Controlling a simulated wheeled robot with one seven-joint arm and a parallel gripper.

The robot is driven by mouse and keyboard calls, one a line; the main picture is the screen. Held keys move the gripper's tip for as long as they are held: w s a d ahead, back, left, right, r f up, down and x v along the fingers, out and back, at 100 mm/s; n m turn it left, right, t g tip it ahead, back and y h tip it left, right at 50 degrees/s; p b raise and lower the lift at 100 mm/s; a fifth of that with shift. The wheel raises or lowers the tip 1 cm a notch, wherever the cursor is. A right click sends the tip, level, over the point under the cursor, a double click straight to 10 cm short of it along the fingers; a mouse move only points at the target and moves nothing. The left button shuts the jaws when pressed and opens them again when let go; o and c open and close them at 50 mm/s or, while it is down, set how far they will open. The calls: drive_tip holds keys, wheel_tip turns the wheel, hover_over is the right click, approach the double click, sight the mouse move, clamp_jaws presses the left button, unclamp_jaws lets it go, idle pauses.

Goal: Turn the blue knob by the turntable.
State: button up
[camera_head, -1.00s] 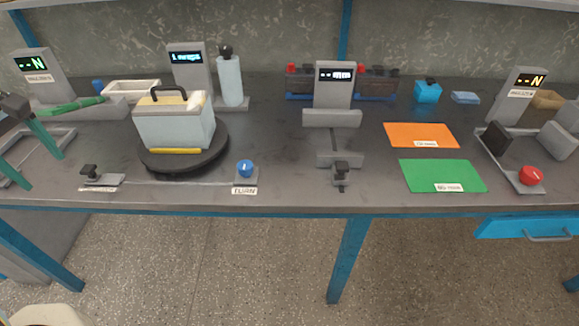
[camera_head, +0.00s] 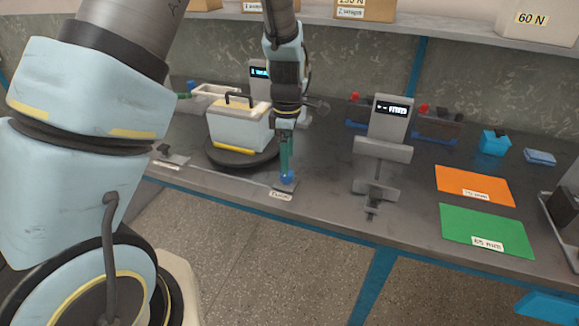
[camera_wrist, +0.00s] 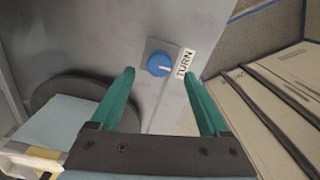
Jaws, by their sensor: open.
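The blue knob (camera_head: 287,177) sits on a small grey base at the table's front edge, with a "TURN" label (camera_head: 281,195) in front. In the wrist view my gripper (camera_wrist: 158,74) is open and empty. I cannot tell whether the fingers touch the knob. The dark round turntable (camera_head: 228,157) is left of the knob, with a white and yellow battery box (camera_head: 238,128) on it.
A grey gauge stand (camera_head: 388,125) is right of the knob. Orange (camera_head: 470,185) and green (camera_head: 480,225) mats lie further right. A small black clamp (camera_head: 170,155) is at the left front edge. A shelf with boxes (camera_head: 366,9) runs above the back.

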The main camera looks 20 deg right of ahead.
drive_tip(key=shift+a+f+p, duration=0.1)
drive_tip(key=shift+f+p, duration=0.25)
drive_tip(key=shift+f, duration=1.85)
clamp_jaws()
